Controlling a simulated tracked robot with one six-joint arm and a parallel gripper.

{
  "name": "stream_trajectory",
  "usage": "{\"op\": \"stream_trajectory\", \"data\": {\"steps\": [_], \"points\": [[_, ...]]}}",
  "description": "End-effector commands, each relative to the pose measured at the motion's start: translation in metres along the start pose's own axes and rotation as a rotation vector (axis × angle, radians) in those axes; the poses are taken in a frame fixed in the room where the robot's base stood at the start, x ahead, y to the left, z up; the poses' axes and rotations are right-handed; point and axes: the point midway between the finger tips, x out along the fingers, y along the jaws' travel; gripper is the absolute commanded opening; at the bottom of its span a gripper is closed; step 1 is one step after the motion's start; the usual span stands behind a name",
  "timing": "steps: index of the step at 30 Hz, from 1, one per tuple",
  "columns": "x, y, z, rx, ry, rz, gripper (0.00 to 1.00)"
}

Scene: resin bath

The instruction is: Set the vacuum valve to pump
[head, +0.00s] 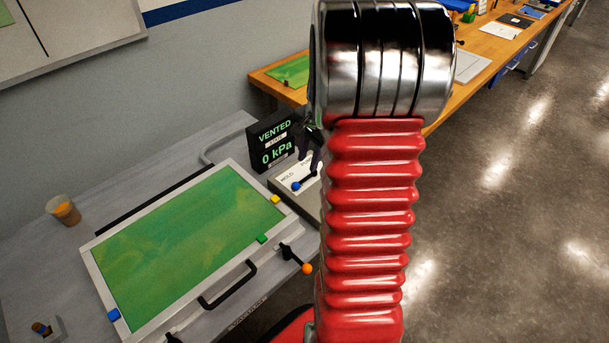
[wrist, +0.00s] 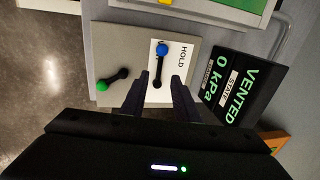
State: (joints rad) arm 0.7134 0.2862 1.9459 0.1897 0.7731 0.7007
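The vacuum valve is a dark lever with a blue knob (wrist: 162,48) on a white label plate (wrist: 178,75). Its knob lies beside the word HOLD. The knob also shows in the head view (head: 296,186), where my arm hides part of the plate. My gripper (wrist: 159,78) is open, its two dark fingers apart with the lever's pivot end showing between the tips. Contact cannot be told. In the head view my gripper is mostly hidden behind my arm. A black display (wrist: 240,92) reads VENTED and 0 kPa; it also shows in the head view (head: 275,143).
A second lever with a green knob (wrist: 102,86) sits on the same grey box (wrist: 125,45). A framed green panel (head: 180,250) with a black handle (head: 228,285) lies left. An orange-knobbed lever (head: 306,268) stands at its front. A cup (head: 64,210) stands far left.

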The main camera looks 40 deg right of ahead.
Motion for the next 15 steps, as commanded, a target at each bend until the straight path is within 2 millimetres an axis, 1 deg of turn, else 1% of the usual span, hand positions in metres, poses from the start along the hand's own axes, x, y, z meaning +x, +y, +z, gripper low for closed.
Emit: {"op": "stream_trajectory", "data": {"steps": [1, 6, 12, 15], "points": [[0.009, 0.001, 0.001, 0.000, -0.003, 0.003, 0.28], [0.035, 0.001, 0.001, 0.000, -0.003, 0.002, 0.28], [0.063, 0.001, 0.000, 0.000, -0.002, 0.002, 0.28], [0.074, 0.001, 0.000, 0.000, -0.002, 0.001, 0.28]]}}
